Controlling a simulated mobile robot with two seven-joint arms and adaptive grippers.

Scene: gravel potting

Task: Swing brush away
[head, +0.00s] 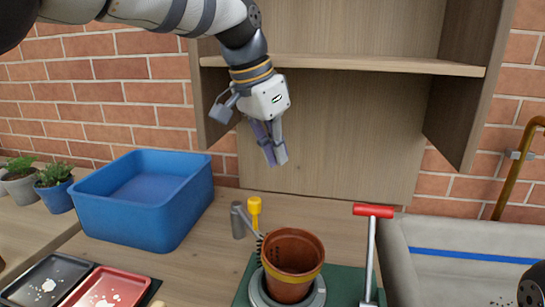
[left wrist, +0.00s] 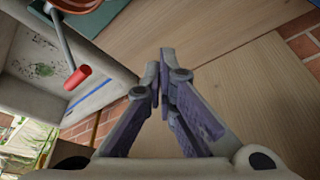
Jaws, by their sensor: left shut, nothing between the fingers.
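The brush (head: 260,248) has dark bristles and sits at the left side of the terracotta pot (head: 293,262); I cannot tell whether it touches the pot. A grey arm links it to a short grey post (head: 238,222), and a yellow knob (head: 254,207) stands up beside the post. The pot stands upright in a grey ring holder (head: 258,290) on a green base. My left gripper (head: 277,160) is shut and empty, in the air above and behind the brush and pot. In the left wrist view its fingertips (left wrist: 158,58) meet, with no brush in view.
A blue bin (head: 150,225) stands left of the post. A red-handled lever (head: 373,211) rises right of the pot, with a grey sink (head: 460,235) beyond. A wooden shelf (head: 380,64) hangs above. Trays (head: 100,290) lie front left.

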